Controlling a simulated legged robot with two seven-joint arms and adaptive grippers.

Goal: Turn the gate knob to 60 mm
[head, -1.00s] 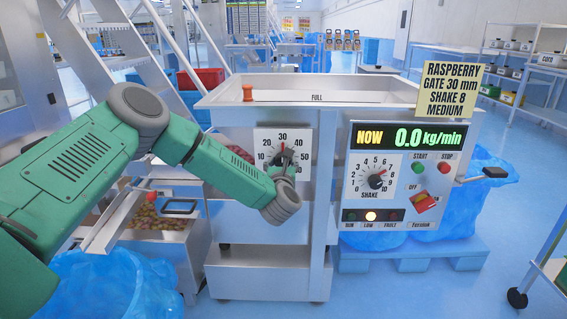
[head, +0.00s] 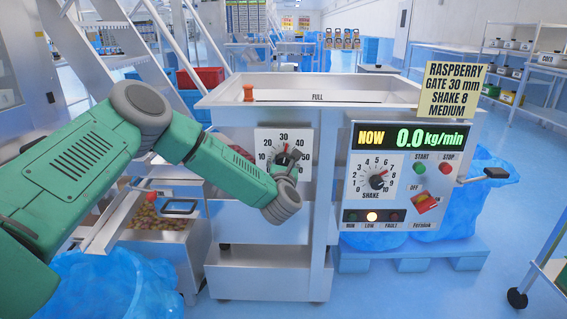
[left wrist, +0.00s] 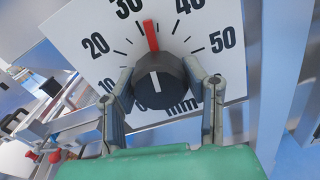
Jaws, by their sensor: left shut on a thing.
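The gate dial (head: 266,141) is a white plate with numbers on the front of the steel hopper. The black gate knob (left wrist: 158,78) has a red pointer, which stands between 30 and 40 in the left wrist view. My left gripper (head: 288,160) is at the knob. In the left wrist view its two fingers (left wrist: 163,88) are shut on the knob's two sides. The 60 mark is hidden in the left wrist view, and fingers cover part of the dial in the head view. My right gripper is not in view.
To the right, the control panel (head: 350,221) shows 0.0 kg/min and carries a shake knob (head: 377,182) and a red switch (head: 426,204). A crank handle (head: 483,175) sticks out on the right.

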